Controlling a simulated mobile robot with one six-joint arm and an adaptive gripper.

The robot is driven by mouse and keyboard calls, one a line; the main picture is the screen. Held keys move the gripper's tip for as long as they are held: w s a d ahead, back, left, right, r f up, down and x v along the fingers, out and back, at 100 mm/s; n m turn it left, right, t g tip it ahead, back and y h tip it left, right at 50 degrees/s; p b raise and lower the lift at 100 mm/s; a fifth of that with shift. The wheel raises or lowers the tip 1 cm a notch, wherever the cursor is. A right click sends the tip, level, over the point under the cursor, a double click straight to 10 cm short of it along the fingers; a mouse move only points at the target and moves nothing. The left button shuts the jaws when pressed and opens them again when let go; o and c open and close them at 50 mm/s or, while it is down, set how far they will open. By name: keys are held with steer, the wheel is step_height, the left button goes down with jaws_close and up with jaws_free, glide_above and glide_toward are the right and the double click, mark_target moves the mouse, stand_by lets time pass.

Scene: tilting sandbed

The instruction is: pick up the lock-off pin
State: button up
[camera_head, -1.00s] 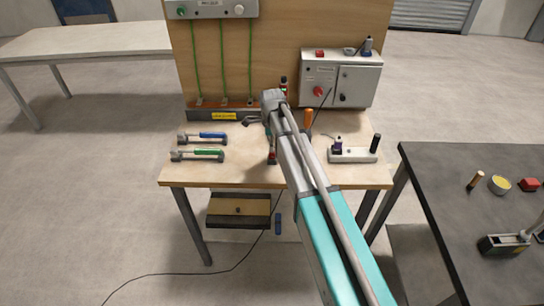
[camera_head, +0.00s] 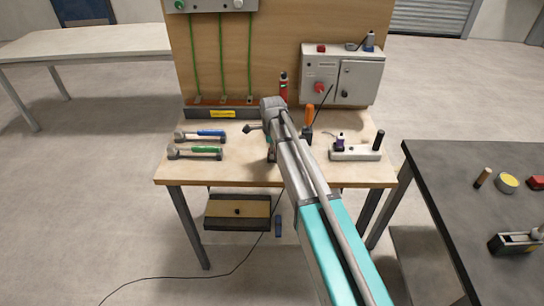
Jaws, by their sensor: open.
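I cannot tell for sure which small piece is the lock-off pin. A small purple-and-dark piece (camera_head: 339,142) stands at the left end of a pale block (camera_head: 355,153), on the right of the workbench. A black upright peg (camera_head: 378,141) stands at the block's right end. My gripper (camera_head: 270,155) hangs below the wrist over the middle of the bench, left of the block and apart from it. It is mostly hidden by my arm and looks empty; its jaws are open.
A blue-handled tool (camera_head: 203,135) and a green-handled tool (camera_head: 196,152) lie on the left of the bench. A red bottle (camera_head: 283,88) and an orange-handled tool (camera_head: 308,119) stand behind my arm. A grey control box (camera_head: 341,77) is at the back right. A dark table (camera_head: 455,200) stands at right.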

stand_by(0.6)
jaws_close()
